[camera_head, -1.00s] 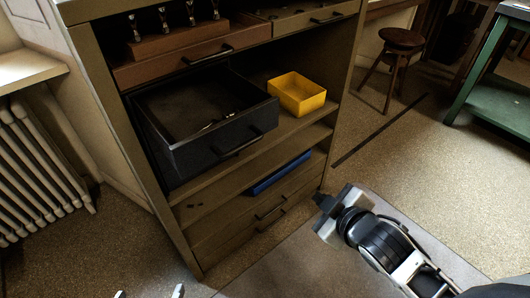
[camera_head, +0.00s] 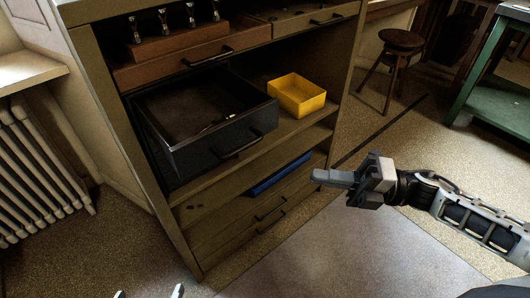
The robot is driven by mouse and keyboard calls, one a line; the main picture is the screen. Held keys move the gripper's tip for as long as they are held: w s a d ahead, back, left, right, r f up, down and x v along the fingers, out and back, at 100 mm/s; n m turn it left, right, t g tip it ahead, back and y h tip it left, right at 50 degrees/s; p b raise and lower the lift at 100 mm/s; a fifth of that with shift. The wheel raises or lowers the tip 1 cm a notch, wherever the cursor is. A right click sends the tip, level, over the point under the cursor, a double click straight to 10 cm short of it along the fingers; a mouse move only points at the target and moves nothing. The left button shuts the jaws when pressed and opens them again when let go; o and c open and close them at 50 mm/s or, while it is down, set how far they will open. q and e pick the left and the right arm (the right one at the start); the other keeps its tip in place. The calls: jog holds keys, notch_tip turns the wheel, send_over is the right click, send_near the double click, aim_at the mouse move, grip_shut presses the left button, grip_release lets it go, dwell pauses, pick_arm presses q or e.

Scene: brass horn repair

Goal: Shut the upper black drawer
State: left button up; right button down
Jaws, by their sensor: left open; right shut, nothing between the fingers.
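The upper black drawer (camera_head: 218,148) is pulled out of the wooden cabinet on the left side, below the brown drawer. Its front faces me and carries a black bar handle (camera_head: 237,146). A few small items lie inside it. My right gripper (camera_head: 318,175) is shut and empty, pointing left, in front of the cabinet and to the right of the drawer, apart from it. My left gripper (camera_head: 149,293) shows only as two spread fingertips at the bottom edge, open and well below the drawer.
A yellow bin (camera_head: 297,95) stands on the shelf right of the drawer. A blue flat object (camera_head: 280,174) lies on a lower shelf. A radiator (camera_head: 38,165) is at the left, a stool (camera_head: 395,60) and green table (camera_head: 497,100) at the right. Floor before the cabinet is clear.

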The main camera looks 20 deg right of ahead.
jog(key=w+a+r+p, duration=0.1)
jog(key=w+a+r, duration=0.1)
jog(key=w+a, duration=0.5)
jog(key=shift+w+a+p, duration=0.15)
jog(key=shift+a+p, duration=0.15)
jog(key=shift+a, duration=0.8)
jog(key=shift+w, duration=0.1)
